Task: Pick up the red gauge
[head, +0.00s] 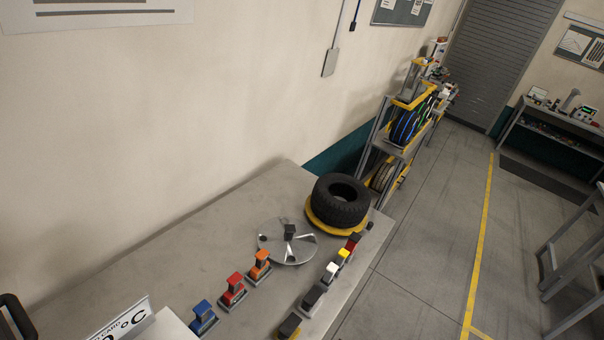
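A red block-shaped piece (234,289) stands upright on a grey base on the grey table (190,250); it looks like the red gauge. It is in the middle of a slanting row, between a similar blue piece (203,316) and a similar orange piece (260,265). A smaller red piece (353,243) with a dark top stands at the far end of another row, beside the tyre. My gripper is not visible in the head view, so its opening cannot be seen.
A black tyre (341,201) lies on a yellow ring by a round metal plate (287,247). White (331,271), yellow (343,257) and dark pieces line the table's right edge. A sign card (120,325) stands lower left. Open floor (430,250) lies right; shelves (400,130) stand behind.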

